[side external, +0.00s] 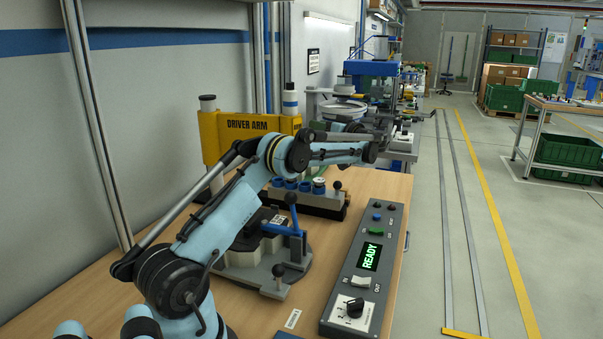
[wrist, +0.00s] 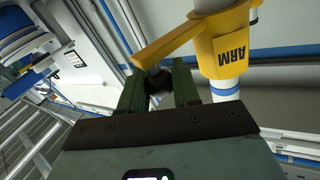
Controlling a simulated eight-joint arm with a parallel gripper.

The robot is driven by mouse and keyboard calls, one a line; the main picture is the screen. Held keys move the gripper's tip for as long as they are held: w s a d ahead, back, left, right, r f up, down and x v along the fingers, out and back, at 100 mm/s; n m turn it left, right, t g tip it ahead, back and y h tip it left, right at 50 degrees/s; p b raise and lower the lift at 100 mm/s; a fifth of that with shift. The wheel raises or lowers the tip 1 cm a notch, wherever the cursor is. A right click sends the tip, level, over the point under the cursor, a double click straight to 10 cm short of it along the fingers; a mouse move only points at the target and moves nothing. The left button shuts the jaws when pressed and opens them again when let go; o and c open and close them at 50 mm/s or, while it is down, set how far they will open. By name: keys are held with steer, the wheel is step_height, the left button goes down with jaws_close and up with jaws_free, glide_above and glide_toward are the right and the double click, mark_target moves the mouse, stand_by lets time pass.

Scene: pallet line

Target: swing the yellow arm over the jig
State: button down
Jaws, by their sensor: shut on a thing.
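The yellow arm (side external: 221,140), lettered DRIVER ARM, stands at the back left of the bench between white posts. Its lettered yellow end (wrist: 228,45) and a thin yellow bar also show in the wrist view. My gripper (wrist: 159,82) has green fingers shut on a dark round knob (wrist: 158,78) at that bar. In the side view my fingers are hard to make out, with my own wrist links in front of the yellow arm. A grey fixture with a blue clamp lever, apparently the jig (side external: 262,262), sits on the bench nearer the camera, partly covered by my forearm.
A control panel (side external: 366,262) with a lit READY display lies right of the jig. A block with blue cups (side external: 318,200) stands behind the jig. The wooden bench (side external: 255,318) has bare space in front. A grey upright (side external: 95,130) rises at the left.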

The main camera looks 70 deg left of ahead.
steer(key=s+d+m+t, duration=0.1)
steer(key=s+d+t, duration=0.1)
steer(key=d, duration=0.1)
steer(key=s+d+m+t, duration=0.1)
steer(key=s+d+t, duration=0.1)
steer(key=s+d, duration=0.1)
steer(key=s+d+m+t+y, duration=0.1)
steer(key=s+d+m+t, duration=0.1)
steer(key=s+d, duration=0.1)
steer(key=shift+s+d, duration=0.1)
steer(key=shift+d, duration=0.05)
stand_by(0.5)
steer(key=c, duration=0.9)
jaws_free()
steer(key=shift+o, duration=0.2)
steer(key=d, duration=1.2)
steer(key=shift+s, duration=0.2)
steer(key=shift+c, duration=0.3)
